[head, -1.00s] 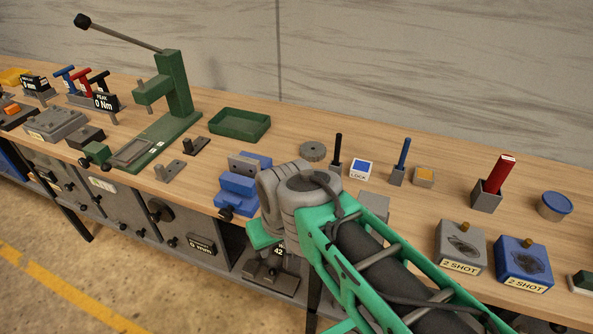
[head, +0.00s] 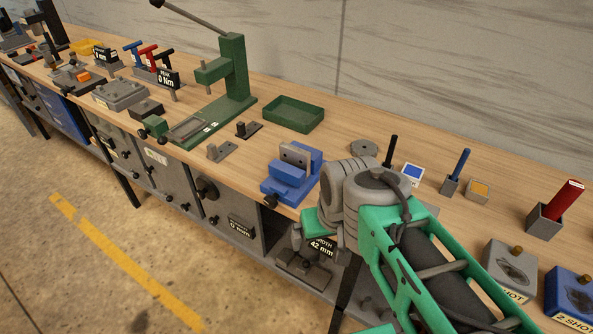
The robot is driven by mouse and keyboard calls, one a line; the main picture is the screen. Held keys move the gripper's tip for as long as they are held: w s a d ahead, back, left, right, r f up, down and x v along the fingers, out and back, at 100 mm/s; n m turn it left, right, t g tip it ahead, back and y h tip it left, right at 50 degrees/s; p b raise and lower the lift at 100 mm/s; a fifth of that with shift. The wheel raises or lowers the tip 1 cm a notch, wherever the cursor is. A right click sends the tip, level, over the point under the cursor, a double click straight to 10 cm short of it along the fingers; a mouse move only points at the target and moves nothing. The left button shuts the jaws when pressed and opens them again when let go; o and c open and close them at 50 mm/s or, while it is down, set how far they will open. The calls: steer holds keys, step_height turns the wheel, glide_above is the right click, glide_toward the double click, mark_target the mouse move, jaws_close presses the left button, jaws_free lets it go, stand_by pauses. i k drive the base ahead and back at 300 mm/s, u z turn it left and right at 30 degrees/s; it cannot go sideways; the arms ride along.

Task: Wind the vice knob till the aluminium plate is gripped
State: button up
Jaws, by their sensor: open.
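The blue vice (head: 284,188) stands at the front edge of the wooden bench, just left of my arm. Its dark round knob (head: 270,201) sticks out at the front, past the bench edge. A light grey plate-like piece with dark holes (head: 295,157) stands upright at the back of the vice; I cannot tell if it is the aluminium plate or a jaw face. A gap between the blue jaws is hard to make out. My arm, green and grey, reaches in from the lower right and ends in view right of the vice. My gripper is not visible.
A green press (head: 235,75) and a green tray (head: 293,114) stand behind and left of the vice. A display reading 42 mm (head: 320,250) sits below the bench beside my arm. Small posts and blocks stand to the right. Bare wood lies between tray and vice.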

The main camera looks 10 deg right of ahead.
mark_target(269, 201)
steer(key=u, duration=2.45)
steer(key=i, duration=1.7)
steer(key=z, duration=2.8)
